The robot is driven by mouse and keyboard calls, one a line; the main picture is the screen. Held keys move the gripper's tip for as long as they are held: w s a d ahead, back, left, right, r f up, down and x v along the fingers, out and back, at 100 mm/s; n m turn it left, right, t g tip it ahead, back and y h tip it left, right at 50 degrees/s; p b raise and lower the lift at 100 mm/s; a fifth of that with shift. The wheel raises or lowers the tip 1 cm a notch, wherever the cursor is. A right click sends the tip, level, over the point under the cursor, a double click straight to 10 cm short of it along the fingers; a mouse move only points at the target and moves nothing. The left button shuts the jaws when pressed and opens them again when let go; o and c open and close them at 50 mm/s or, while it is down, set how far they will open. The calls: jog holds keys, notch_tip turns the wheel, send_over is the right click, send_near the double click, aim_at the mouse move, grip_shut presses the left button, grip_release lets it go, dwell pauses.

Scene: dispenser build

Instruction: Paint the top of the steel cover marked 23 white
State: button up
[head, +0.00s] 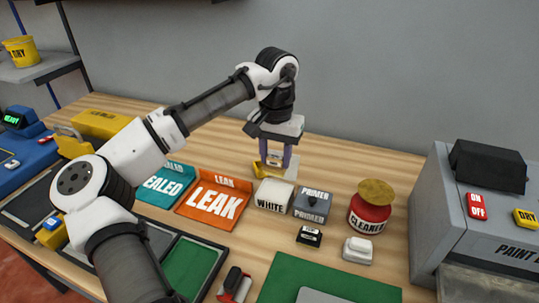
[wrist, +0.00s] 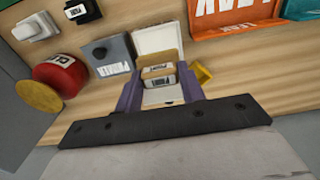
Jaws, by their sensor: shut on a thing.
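My gripper (head: 276,160) is at the back of the table, just behind the white box lettered WHITE (head: 273,196). In the wrist view its purple fingers (wrist: 160,88) are shut on a small cream block (wrist: 158,72) with a dark-lettered label. The box also shows there as a pale open shape (wrist: 157,40) beside the block; I cannot tell whether they touch. A flat grey piece (head: 322,296) lies on the green mat (head: 290,273), cut off by the bottom edge. No mark 23 is readable, so I cannot tell whether it is the steel cover.
A grey PRIMER box (head: 313,206) and red CLEANER pot (head: 370,212) stand to the right. A black block (head: 309,237) and white block (head: 357,250) lie in front. An orange LEAK tray (head: 213,202) is left. The grey paint machine (head: 480,225) fills the right side.

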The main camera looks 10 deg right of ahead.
jog(key=shift+s+f+b, duration=0.1)
jog(key=shift+f+b, duration=2.65)
jog(key=shift+f, duration=0.15)
jog(key=shift+f, duration=0.5)
jog(key=shift+r, duration=0.1)
notch_tip(320, 180, up, 7)
jog(key=p, duration=0.7)
jog(key=shift+f, duration=0.2)
jog(key=shift+f+b, duration=0.75)
jog(key=shift+f, duration=2.15)
jog(key=shift+f, duration=0.55)
jog(key=o, duration=1.6)
jog(key=shift+c, duration=0.2)
